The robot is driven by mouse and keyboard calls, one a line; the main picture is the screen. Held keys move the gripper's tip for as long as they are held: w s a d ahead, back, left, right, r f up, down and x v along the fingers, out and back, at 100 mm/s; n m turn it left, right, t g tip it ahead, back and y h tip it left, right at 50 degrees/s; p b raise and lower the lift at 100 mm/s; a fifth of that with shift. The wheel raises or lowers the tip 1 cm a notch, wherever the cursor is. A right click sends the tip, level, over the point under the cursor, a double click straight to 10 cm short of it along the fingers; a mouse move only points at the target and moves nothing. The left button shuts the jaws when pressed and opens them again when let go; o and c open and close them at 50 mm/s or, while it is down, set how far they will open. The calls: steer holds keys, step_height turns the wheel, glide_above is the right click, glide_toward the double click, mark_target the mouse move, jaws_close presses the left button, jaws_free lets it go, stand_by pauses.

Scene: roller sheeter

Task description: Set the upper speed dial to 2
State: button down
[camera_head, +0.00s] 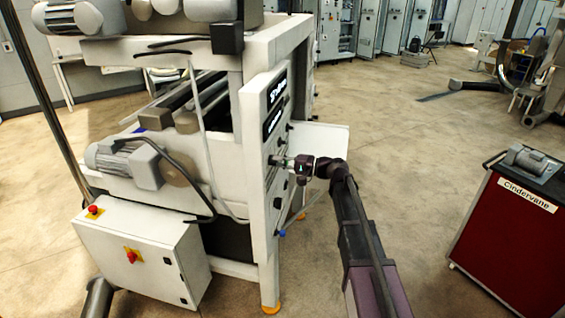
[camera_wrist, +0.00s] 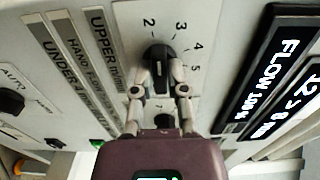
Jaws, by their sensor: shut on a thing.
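The black speed dial (camera_wrist: 157,56) is on the pale panel in the wrist view, beside a strip reading UPPER (camera_wrist: 104,42). The numerals 2, 3, 4 and 5 show around its far side. My gripper (camera_wrist: 159,78) is shut on the dial, one finger on each side of it. A pale mark shows on the knob, but I cannot tell which number it points to. In the head view my gripper (camera_head: 284,162) reaches the side panel of the roller sheeter (camera_head: 255,205); the dial itself is hidden there.
Another black knob (camera_wrist: 10,101) marked AUTO is at the left of the wrist view. A lit display (camera_wrist: 285,75) reading FLOW 100% is at the right. In the head view a red cart (camera_head: 500,235) stands right of my arm, with open floor between.

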steer(key=shift+w+n, duration=0.15)
steer(key=shift+n, duration=0.85)
steer(key=c, duration=0.7)
jaws_free()
steer(key=shift+a, duration=0.1)
steer(key=shift+o, duration=0.2)
steer(key=s+d, duration=0.2)
steer(key=d, duration=1)
steer(key=shift+s, duration=0.25)
